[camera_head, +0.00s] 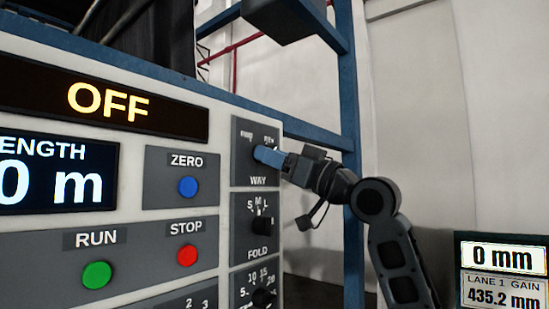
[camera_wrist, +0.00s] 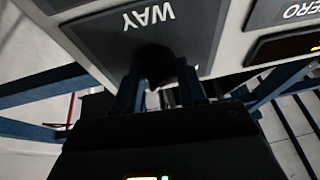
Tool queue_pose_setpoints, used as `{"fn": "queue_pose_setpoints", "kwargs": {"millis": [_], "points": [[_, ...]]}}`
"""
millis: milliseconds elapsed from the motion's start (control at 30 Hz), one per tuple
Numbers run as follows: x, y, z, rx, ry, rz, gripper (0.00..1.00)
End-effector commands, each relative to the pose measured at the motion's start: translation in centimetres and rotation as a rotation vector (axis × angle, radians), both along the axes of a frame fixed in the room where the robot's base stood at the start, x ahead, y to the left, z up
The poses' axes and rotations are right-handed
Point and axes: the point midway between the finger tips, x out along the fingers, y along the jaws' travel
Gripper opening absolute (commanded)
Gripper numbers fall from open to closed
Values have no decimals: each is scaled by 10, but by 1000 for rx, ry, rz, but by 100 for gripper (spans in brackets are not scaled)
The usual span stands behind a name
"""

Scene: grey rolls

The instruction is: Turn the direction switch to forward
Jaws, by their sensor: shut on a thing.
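The direction switch is a dark round knob on the WAY plate (camera_head: 258,180) of the control panel, with small, blurred labels above it at left and right. My gripper (camera_head: 266,156) reaches in from the right, its blue fingers at the knob and covering most of it in the head view. In the wrist view the dark knob (camera_wrist: 154,60) sits between the two blue fingers (camera_wrist: 158,90), which are shut on it. The knob's pointer is hidden, so I cannot tell which way it is set.
Below is the FOLD knob (camera_head: 262,226), with another knob (camera_head: 263,298) under it. To the left are the blue ZERO (camera_head: 188,187), red STOP (camera_head: 187,256) and green RUN (camera_head: 97,275) buttons. The upper display (camera_head: 108,103) reads OFF. A blue post (camera_head: 348,90) stands behind my arm.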

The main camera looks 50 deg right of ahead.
Motion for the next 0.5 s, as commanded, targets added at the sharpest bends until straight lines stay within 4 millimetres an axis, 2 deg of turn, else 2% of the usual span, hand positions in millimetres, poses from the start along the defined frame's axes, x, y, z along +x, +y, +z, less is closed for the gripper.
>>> {"fn": "queue_pose_setpoints", "kwargs": {"millis": [267,500], "points": [[0,0,-3,-58,-3,2,10],[0,-2,-5,-219,-9,2,10]]}}
